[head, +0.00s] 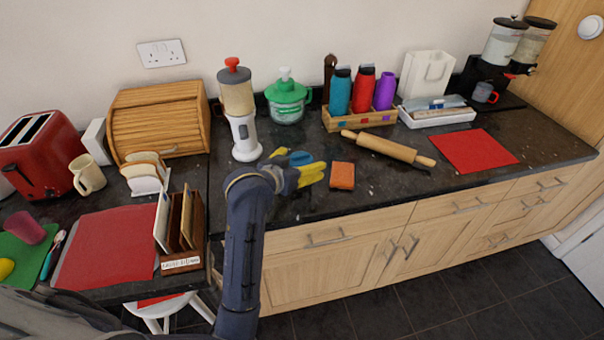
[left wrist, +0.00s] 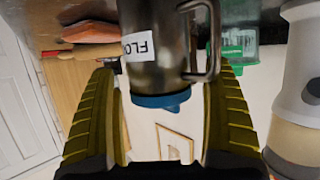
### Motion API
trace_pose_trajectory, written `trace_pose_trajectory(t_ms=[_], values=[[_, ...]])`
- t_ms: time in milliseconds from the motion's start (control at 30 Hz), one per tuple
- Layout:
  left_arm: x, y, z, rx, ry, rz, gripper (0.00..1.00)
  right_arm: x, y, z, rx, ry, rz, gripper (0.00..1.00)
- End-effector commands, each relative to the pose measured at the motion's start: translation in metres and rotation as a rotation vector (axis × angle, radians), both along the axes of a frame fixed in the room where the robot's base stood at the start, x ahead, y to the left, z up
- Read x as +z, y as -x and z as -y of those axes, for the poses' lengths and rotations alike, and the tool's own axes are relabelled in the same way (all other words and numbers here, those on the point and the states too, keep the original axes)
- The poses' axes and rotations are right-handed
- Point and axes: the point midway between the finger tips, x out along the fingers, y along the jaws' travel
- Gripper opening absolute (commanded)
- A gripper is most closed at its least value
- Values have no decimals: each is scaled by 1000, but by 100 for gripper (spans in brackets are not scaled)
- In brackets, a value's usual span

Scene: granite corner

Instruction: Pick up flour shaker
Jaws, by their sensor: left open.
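The flour shaker is a metal can with a handle, a blue lid and a white label reading "FLO". In the left wrist view the flour shaker (left wrist: 172,60) is large and sits between the two fingers, with a gap visible on the left side. In the head view only its blue lid (head: 300,158) shows; my gripper hides the can. My left gripper (head: 293,168) has yellow fingers, one on each side of the lid. It is open around the shaker, and I cannot tell whether a finger touches it. My right gripper is in neither view.
A white and grey dispenser (head: 243,135) stands close behind left of the gripper. An orange sponge (head: 342,175) lies just to its right. A rolling pin (head: 388,147) and a bottle crate (head: 362,119) are further right. A wooden letter rack (head: 183,245) stands left of my arm.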

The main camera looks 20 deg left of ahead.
Motion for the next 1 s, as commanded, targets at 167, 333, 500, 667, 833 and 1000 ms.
trace_pose_trajectory(t_ms=[167, 333, 500, 667, 833, 1000], values=[[0, 0, 0, 0, 0, 0, 70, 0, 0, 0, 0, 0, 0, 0], [0, 0, 0, 0, 0, 0, 50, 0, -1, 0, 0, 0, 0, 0], [0, 0, 0, 0, 0, 0, 30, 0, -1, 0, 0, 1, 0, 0], [0, 0, 0, -1, 1, 1, 22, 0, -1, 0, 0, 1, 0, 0], [1, 0, 0, -1, 1, 1, 21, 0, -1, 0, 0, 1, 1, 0], [8, 0, 0, -1, 0, 4, 21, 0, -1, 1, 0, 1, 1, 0]])
